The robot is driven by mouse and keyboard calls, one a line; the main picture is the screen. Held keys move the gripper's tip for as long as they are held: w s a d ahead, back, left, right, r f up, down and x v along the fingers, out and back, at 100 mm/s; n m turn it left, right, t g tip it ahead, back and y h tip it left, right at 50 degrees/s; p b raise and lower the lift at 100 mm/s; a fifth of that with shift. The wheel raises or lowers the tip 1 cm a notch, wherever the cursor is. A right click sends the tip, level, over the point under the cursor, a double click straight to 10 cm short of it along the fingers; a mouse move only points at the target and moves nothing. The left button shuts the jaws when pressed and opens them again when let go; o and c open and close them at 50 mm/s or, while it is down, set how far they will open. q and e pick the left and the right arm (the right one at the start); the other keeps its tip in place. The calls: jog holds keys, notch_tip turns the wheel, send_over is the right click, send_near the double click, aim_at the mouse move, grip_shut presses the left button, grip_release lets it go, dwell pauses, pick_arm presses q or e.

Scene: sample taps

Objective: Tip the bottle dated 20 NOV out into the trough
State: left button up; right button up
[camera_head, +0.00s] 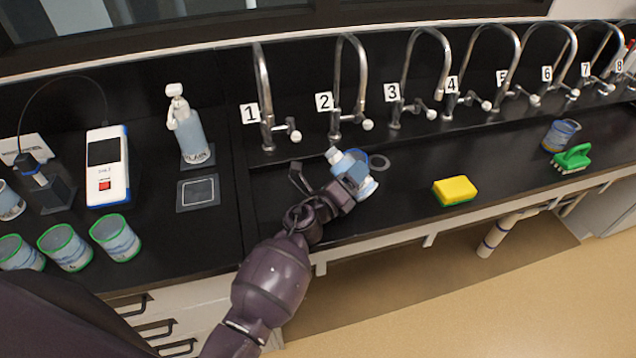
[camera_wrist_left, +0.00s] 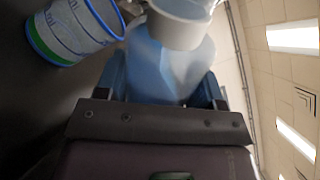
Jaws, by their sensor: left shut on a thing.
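My left gripper (camera_head: 347,184) is shut on a pale blue bottle (camera_head: 352,168) and holds it tilted over the black trough (camera_head: 415,160) below taps 2 and 3. The bottle's whitish mouth end points up and left in the head view. In the left wrist view the blue bottle (camera_wrist_left: 165,70) sits between the fingers (camera_wrist_left: 165,90), its white neck close to the camera. No date can be read on it, and no liquid is seen leaving it. My right gripper is out of view.
Numbered taps line the trough's back. A yellow sponge (camera_head: 455,190), a green brush (camera_head: 572,158) and a blue-rimmed cup (camera_head: 560,136) are to the right. At left are a bottle marked PLAIN (camera_head: 190,135), a meter (camera_head: 107,165) and several green-rimmed cups (camera_head: 115,237).

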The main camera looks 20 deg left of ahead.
pick_arm(q)
jog(key=shift+d+f+n+y, duration=0.15)
jog(key=shift+n, duration=0.65)
jog(key=shift+d+f+n+y, duration=0.1)
jog(key=shift+n+y, duration=0.05)
jog(key=shift+n, duration=0.65)
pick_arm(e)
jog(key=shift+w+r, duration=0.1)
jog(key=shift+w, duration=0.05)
pick_arm(q)
jog(key=shift+a+r, duration=0.1)
jog(key=shift+r, duration=0.05)
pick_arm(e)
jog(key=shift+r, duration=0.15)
pick_arm(q)
jog(key=shift+a+r+n+p, duration=0.1)
jog(key=shift+n+p, duration=0.3)
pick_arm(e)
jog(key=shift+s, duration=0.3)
pick_arm(q)
jog(key=shift+w+a+r+n+t+p, duration=0.1)
jog(key=shift+a+r+n+t+p, duration=0.25)
jog(key=shift+n+p, duration=0.25)
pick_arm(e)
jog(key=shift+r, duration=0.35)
